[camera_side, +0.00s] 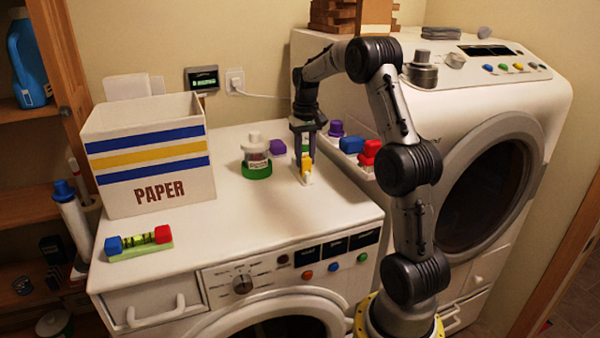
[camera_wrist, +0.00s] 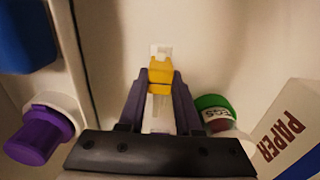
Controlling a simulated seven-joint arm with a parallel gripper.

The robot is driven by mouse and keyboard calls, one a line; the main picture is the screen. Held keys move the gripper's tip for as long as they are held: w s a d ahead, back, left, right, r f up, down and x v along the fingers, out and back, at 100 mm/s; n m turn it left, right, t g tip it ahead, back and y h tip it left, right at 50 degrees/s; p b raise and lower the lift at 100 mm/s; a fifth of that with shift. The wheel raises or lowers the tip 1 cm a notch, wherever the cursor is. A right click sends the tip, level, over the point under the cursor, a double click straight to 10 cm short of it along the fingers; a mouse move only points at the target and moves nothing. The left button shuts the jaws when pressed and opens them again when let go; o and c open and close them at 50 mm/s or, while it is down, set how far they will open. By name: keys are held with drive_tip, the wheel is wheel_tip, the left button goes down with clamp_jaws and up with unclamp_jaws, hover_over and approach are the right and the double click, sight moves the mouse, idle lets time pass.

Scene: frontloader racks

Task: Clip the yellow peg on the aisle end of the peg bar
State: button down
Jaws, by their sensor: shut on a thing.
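The yellow peg (camera_side: 307,168) is between my gripper's (camera_side: 304,158) fingertips, low over the white top of the front-loader at left. In the wrist view the yellow peg (camera_wrist: 160,74) sits between the dark fingers of my gripper (camera_wrist: 160,88), which is shut on it. A pale piece shows beyond the peg and another between the fingers. Whether the peg's lower end touches the top is unclear. A low bar (camera_side: 140,254) with a green base, striped middle, blue left end and red right end lies at the front left; I cannot tell if it is the peg bar.
A white PAPER box (camera_side: 150,180) stands at the back left. The front middle of the top is clear.

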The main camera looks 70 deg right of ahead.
sight(305, 157)
drive_tip(key=shift+f, duration=0.15)
drive_tip(key=c, duration=0.5)
unclamp_jaws()
drive_tip(key=c, duration=0.3)
drive_tip(key=shift+r, duration=0.2)
drive_tip(key=shift+r, duration=0.8)
drive_tip(key=shift+r, duration=0.1)
drive_tip(key=shift+r, duration=2.4)
